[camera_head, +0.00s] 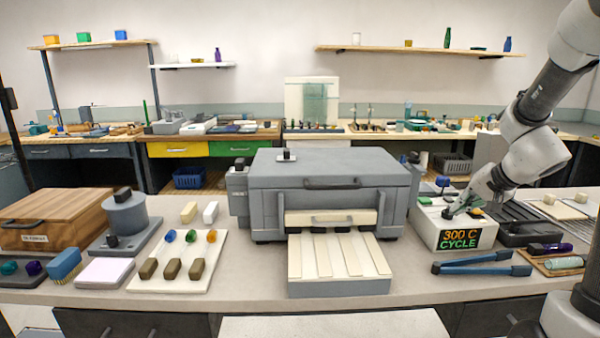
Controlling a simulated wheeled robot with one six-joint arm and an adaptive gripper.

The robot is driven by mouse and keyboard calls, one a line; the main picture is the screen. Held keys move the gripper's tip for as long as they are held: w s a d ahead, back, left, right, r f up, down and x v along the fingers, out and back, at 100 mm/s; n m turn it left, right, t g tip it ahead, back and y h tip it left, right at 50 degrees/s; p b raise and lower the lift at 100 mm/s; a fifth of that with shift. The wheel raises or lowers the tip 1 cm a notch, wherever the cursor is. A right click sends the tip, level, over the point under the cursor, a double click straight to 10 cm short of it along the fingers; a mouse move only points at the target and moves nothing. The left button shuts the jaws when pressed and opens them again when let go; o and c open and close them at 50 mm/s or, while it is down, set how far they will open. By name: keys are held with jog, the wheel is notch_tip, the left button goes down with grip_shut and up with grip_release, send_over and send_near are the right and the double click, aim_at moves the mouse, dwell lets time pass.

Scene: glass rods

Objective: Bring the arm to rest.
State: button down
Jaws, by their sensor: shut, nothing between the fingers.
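My arm comes in from the right side of the head view and reaches down to the left. My gripper (449,214) is shut and empty, its dark fingertips at the top of the white control box (452,238). I cannot tell whether the fingertips touch the box. The box front has a lit display (460,239) reading "300 C CYCLE". A green part and a yellow part show on the box top, partly behind the gripper.
A grey kiln-like machine (330,170) stands left of the box, with a slatted ramp (338,262) before it. Blue tongs (482,265) lie in front of the box. A dark tray (520,222) and a wooden board (556,266) lie to the right. A white board (178,262) holds small pieces.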

jog(key=s+a+r+n+g+h, duration=0.1)
jog(key=s+a+r+n, duration=0.1)
jog(key=s, duration=0.7)
jog(key=s+a+r+n+g, duration=0.1)
jog(key=s+a+r+n, duration=0.1)
jog(key=s, duration=0.7)
jog(key=s+a+r+n+g+h, duration=0.1)
jog(key=s+r+n, duration=0.3)
jog(key=s, duration=0.5)
jog(key=shift+s+a+r+h, duration=0.3)
jog(key=shift+s+a+r, duration=0.05)
jog(key=shift+a+r, duration=0.35)
